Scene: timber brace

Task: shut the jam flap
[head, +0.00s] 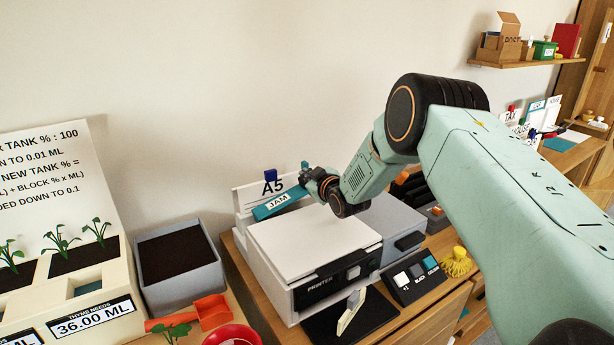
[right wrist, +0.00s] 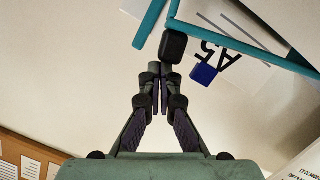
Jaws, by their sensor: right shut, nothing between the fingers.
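The jam flap (head: 279,203) is a teal strip labelled JAM at the back of the white printer (head: 315,240). It stands up at a slant above the printer's rear edge, in front of the A5 sheet. Teal bars of the flap (right wrist: 245,48) also show at the top of the right wrist view, with a dark block (right wrist: 173,47) beside them. My right gripper (head: 308,178) is shut and empty by the flap's right end. Its closed fingertips (right wrist: 160,88) lie just below the dark block; I cannot tell whether they touch. My left gripper is out of view.
The A5 paper (head: 245,196) with a blue clip (head: 270,175) stands behind the flap. A grey soil box (head: 180,270) is left of the printer. A button panel (head: 412,278) and a yellow object (head: 456,263) are to the right. The wall is close behind.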

